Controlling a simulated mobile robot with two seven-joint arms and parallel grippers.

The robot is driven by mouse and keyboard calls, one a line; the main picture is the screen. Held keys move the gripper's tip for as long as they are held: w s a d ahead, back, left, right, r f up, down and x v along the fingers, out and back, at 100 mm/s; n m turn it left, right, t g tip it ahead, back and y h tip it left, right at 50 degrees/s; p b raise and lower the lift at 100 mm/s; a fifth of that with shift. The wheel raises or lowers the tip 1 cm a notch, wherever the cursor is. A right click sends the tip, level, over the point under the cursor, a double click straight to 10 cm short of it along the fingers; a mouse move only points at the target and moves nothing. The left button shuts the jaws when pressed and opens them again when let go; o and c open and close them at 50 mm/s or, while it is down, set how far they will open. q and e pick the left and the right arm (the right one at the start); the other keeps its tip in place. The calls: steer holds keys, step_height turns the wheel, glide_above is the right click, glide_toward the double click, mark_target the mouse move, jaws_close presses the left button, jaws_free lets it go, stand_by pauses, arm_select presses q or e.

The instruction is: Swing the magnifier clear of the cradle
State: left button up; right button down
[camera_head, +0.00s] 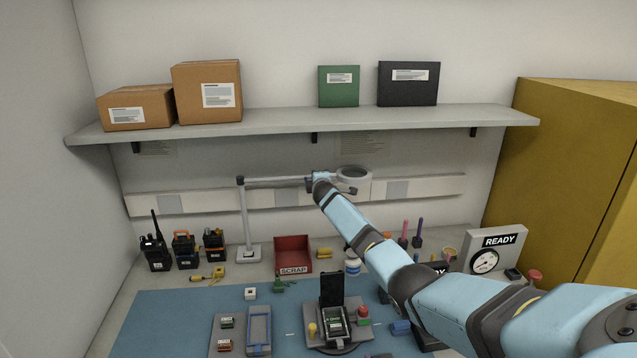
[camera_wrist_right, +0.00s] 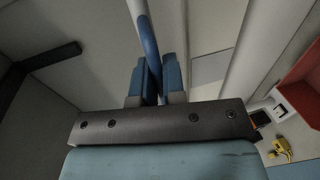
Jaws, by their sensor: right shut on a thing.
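The magnifier (camera_head: 357,174) has a round white-rimmed lens head on a jointed arm, carried by a white post on a base at the back of the bench. My right gripper (camera_head: 316,179) is at the magnifier's arm, left of the lens head. In the right wrist view, my right gripper (camera_wrist_right: 156,75) has its blue fingers shut on the magnifier's thin arm (camera_wrist_right: 145,35). The cradle (camera_head: 318,338) is a grey fixture at the front of the blue mat, holding a dark radio with its green board showing. The lens head appears above and behind the cradle. My left gripper is out of view.
A shelf (camera_head: 300,124) with boxes and binders runs above the magnifier. A red scrap bin (camera_head: 293,250) stands right of its post; several radios stand left. A READY gauge (camera_head: 495,250) stands at right, near a yellow cabinet (camera_head: 575,170).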

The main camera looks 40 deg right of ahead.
steer(key=shift+d+r, duration=0.1)
steer(key=shift+r, duration=0.25)
steer(key=c, duration=1.6)
jaws_free()
steer(key=o, duration=0.3)
steer(key=shift+w+f, duration=0.1)
steer(key=shift+w, duration=0.05)
steer(key=shift+o, duration=0.4)
steer(key=shift+w+f, duration=0.1)
steer(key=shift+f, duration=0.15)
steer(key=v, duration=1.4)
steer(key=shift+d, duration=0.1)
